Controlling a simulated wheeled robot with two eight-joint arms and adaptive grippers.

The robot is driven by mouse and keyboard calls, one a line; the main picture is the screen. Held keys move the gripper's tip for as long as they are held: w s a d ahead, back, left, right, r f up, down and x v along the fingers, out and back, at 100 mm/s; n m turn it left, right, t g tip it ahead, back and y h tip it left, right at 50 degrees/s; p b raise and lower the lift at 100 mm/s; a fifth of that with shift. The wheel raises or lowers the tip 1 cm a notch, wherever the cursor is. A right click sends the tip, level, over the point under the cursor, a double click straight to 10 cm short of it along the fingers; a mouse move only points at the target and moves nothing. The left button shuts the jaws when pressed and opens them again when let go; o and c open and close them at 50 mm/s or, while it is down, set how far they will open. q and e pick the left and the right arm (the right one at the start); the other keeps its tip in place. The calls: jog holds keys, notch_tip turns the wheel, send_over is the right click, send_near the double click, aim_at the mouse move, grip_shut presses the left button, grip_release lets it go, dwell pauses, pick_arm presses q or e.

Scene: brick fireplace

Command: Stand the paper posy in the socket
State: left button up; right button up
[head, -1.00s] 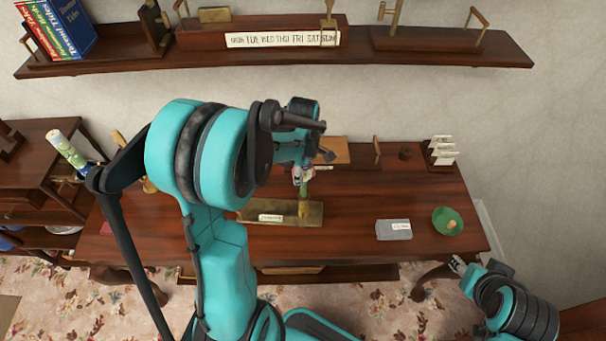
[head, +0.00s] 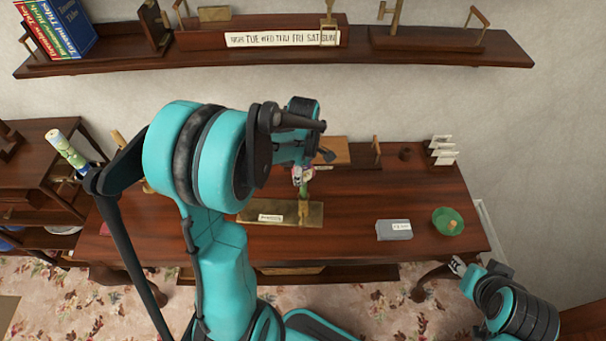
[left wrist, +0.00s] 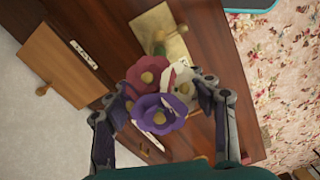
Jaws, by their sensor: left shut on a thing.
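The paper posy has purple, red and pale paper flowers (left wrist: 160,113) and a green stem (head: 304,188). My left gripper (head: 302,175) is shut on it; in the left wrist view the fingers (left wrist: 163,95) stand on either side of the flower heads. The stem points down at the small brass socket (head: 303,210) on the right part of a labelled brass plate (head: 254,216). In the head view the stem's lower end meets the socket's outline; I cannot tell whether it is inside or above. My right gripper (head: 458,265) is low at the right, away from the posy, its jaws too small to read.
The brass plate lies on a dark wooden table (head: 345,225). A grey labelled box (head: 393,230) and a green bowl (head: 447,222) stand to the right. A white card rack (head: 441,150) is at the back right. A wall shelf (head: 300,57) runs above.

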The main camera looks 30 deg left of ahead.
pick_arm(q)
jog(key=shift+f+b, duration=2.2)
jog(key=shift+f, duration=0.45)
jog(key=o, duration=1.4)
jog(key=shift+c, duration=0.2)
notch_tip(320, 180, up, 12)
jog(key=shift+r, duration=0.1)
jog(key=s+d+f+m+t+b, duration=0.2)
jog(key=s+d+m, duration=0.3)
jog(key=m, duration=0.5)
jog(key=s+d+f+m+t+b, duration=0.3)
jog(key=s+d+m+t, duration=0.2)
jog(key=m, duration=0.5)
jog(key=shift+s+d, duration=0.4)
jog(key=shift+s, duration=0.1)
